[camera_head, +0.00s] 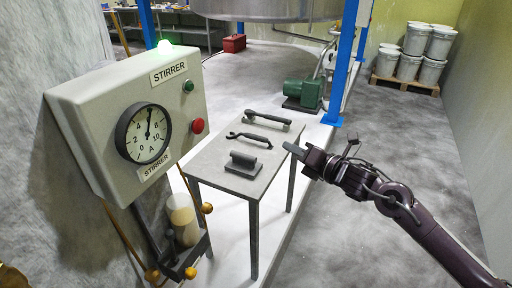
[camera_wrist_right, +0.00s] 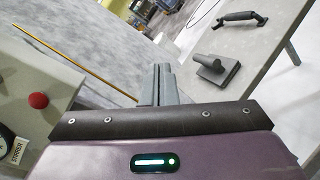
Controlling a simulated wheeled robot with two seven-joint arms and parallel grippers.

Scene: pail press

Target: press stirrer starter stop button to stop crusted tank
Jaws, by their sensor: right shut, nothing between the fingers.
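The stirrer starter is a pale grey box (camera_head: 92,95) on the left wall, with two STIRRER labels and a lit green lamp (camera_head: 165,46) on top. A red button (camera_head: 198,126) sits below a green button (camera_head: 188,86) on its right side. The red button also shows at the left of the right wrist view (camera_wrist_right: 38,100). The ammeter (camera_head: 143,133) needle points nearly straight up. My right gripper (camera_head: 292,150) is shut and empty over the table's right edge, well right of the red button and apart from it. My left gripper is out of view.
A grey table (camera_head: 205,172) below and right of the box carries a block with a handle (camera_head: 244,163) and two tools. A sight glass (camera_head: 183,222) with brass knobs hangs below the box. Blue posts (camera_head: 345,60), a green motor (camera_head: 302,94) and stacked pails (camera_head: 428,50) stand behind.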

